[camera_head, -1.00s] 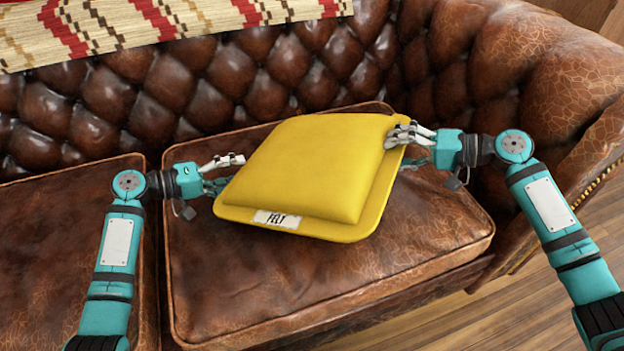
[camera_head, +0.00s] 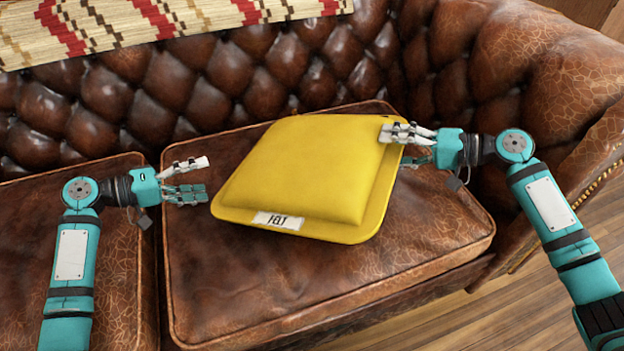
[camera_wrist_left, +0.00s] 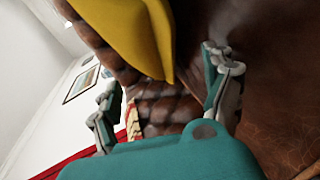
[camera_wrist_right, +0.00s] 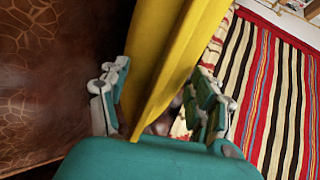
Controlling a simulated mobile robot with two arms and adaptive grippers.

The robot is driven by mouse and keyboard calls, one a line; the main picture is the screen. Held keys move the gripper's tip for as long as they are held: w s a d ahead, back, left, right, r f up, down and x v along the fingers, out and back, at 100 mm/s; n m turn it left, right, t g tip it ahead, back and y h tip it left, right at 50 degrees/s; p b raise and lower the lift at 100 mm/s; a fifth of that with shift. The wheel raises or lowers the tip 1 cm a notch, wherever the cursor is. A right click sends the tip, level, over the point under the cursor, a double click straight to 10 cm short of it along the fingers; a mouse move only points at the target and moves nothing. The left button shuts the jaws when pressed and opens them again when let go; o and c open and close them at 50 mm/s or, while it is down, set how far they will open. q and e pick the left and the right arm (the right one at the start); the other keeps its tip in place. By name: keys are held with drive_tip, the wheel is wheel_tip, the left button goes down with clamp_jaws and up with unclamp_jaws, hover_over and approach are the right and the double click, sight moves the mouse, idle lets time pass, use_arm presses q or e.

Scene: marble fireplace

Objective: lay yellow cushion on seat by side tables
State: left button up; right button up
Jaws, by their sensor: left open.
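The yellow cushion (camera_head: 305,170), with a white label on its front edge, is on the brown leather seat (camera_head: 440,225) at the right end of the sofa. It is turned at an angle; whether it lies fully flat is hard to tell. My left gripper (camera_head: 205,178) is open and empty, just left of the cushion's left corner. In the left wrist view, the cushion (camera_wrist_left: 130,35) is beyond its spread fingers. My right gripper (camera_head: 410,147) straddles the cushion's right edge, one finger above. In the right wrist view, the cushion (camera_wrist_right: 165,60) is between its fingers; their grip is unclear.
The tufted backrest (camera_head: 200,85) rises behind the cushion, and the rolled armrest (camera_head: 570,90) is on the right. A striped woven blanket (camera_head: 130,25) hangs over the back. A second seat cushion (camera_head: 110,240) lies left. No side tables are recognisable.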

drive_tip(key=o, duration=0.5)
drive_tip(key=shift+c, duration=0.2)
drive_tip(key=v, duration=0.7)
drive_tip(key=shift+s+d, duration=0.1)
drive_tip(key=shift+d, duration=0.1)
drive_tip(key=shift+s, duration=0.1)
